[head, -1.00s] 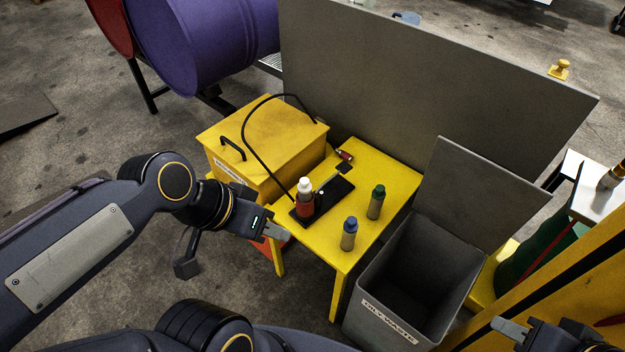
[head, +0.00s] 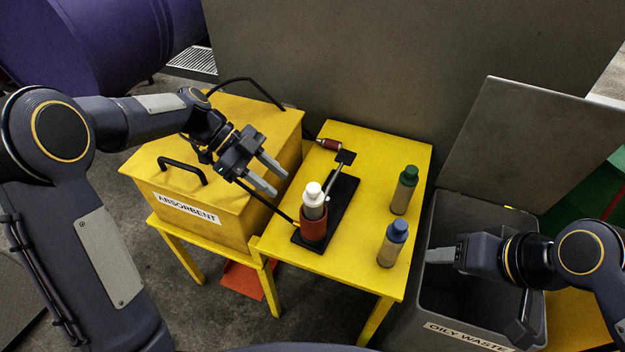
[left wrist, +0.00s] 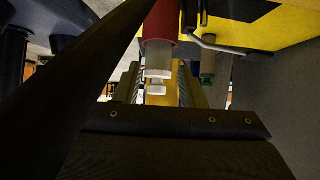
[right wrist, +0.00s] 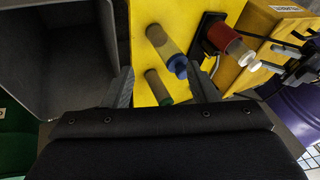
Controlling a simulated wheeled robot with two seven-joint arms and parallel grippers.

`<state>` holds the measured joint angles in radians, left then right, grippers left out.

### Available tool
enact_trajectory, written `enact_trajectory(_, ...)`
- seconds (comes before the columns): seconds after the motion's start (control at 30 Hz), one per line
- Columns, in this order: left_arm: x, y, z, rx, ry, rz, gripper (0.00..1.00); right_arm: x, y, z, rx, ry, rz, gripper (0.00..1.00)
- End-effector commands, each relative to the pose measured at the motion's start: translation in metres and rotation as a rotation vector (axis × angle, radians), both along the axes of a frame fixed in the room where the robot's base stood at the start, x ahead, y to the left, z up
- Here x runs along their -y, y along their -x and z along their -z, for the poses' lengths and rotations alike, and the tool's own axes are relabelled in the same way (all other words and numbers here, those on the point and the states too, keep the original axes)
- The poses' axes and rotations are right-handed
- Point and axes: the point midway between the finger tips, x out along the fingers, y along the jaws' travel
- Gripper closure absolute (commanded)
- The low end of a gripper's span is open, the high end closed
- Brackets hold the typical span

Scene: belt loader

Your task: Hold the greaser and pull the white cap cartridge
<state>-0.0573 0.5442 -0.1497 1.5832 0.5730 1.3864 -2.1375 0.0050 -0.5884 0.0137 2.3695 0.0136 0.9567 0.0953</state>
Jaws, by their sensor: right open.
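The greaser (head: 314,226) is a red barrel on a black base plate (head: 344,205) on the yellow table. A pale cartridge with a white cap (head: 313,190) stands upright out of its top. My left gripper (head: 269,179) is open and empty, to the left of the cap and apart from it. In the left wrist view the red barrel (left wrist: 160,22) and white cap (left wrist: 157,74) show ahead of the fingers. My right gripper (head: 432,256) is open and empty near the bin's left rim. The right wrist view also shows the red barrel (right wrist: 222,37) and white cap (right wrist: 245,58).
A blue-capped bottle (head: 392,245) and a green-capped bottle (head: 404,190) stand right of the greaser. A yellow absorbent box (head: 230,150) is at the left, with a black hose. The oily waste bin (head: 440,318) is at the right. A grey panel (head: 400,70) stands behind.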

Motion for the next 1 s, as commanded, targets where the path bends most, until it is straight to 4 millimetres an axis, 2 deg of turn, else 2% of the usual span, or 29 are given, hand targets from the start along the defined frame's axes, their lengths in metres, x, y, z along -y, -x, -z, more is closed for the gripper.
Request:
enact_trajectory(0.23,0.000,0.000,0.000,-0.002,-0.002,-0.002,0.64,-0.014,-0.067,-0.022,-0.199,0.000,-0.005,0.47)
enact_trajectory(0.47,0.000,0.000,0.000,-0.002,-0.003,-0.002,0.64,-0.048,-0.133,-0.018,-0.383,0.022,0.011,0.47)
enact_trajectory(0.67,0.000,0.000,0.000,-0.002,-0.003,-0.002,0.64,-0.092,-0.184,0.005,-0.536,0.058,0.037,0.47)
enact_trajectory(0.8,0.000,0.000,0.000,-0.002,-0.003,-0.002,0.64,-0.127,-0.212,0.031,-0.641,0.093,0.065,0.47)
enact_trajectory(1.0,0.000,0.001,0.000,-0.002,-0.003,-0.002,0.64,-0.171,-0.235,0.071,-0.757,0.143,0.109,0.47)
